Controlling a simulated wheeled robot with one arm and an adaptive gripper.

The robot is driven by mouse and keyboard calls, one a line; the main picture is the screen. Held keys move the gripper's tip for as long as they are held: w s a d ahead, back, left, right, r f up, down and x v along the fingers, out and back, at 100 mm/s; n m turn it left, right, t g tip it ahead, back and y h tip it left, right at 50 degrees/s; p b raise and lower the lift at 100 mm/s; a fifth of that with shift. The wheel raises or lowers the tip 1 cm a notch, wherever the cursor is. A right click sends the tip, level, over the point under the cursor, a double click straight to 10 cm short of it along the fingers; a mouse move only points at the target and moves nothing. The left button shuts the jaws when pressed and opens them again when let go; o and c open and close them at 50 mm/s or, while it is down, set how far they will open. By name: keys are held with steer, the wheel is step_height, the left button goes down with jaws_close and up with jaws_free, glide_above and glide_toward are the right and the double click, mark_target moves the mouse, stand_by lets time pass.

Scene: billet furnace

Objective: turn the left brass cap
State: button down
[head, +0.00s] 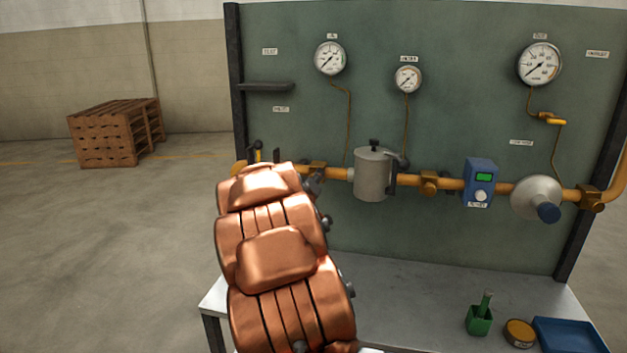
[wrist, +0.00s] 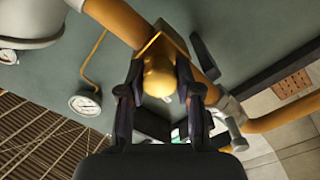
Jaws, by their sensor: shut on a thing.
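The brass cap (wrist: 158,76) sits under a square brass fitting on the yellow pipe in the wrist view. My gripper (wrist: 160,92) is shut on it, with one dark finger on each side. In the head view my copper-coloured arm hides the cap and most of the gripper; the left brass fitting (head: 318,168) shows just above the arm. A second brass fitting (head: 429,182) is on the pipe further right, beyond the grey canister.
A grey canister (head: 372,176), a blue meter (head: 479,182) and a round regulator (head: 537,197) line the pipe. On the bench are a green holder (head: 479,321), a yellow tin (head: 519,333) and a blue tray (head: 570,336). Pallets (head: 115,133) stand far left.

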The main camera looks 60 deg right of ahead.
steer(key=shift+f+m, duration=0.1)
steer(key=shift+m, duration=0.3)
steer(key=m+b, duration=0.3)
steer(key=m, duration=0.1)
steer(key=shift+m, duration=0.3)
steer(key=m+b, duration=0.3)
steer(key=m, duration=0.1)
steer(key=shift+m, duration=0.3)
steer(key=m+b, duration=0.3)
steer(key=m, duration=0.2)
steer(key=shift+s, duration=0.1)
steer(key=m+b, duration=0.2)
steer(key=m, duration=0.1)
steer(key=shift+m, duration=0.9)
steer(key=shift+s, duration=0.1)
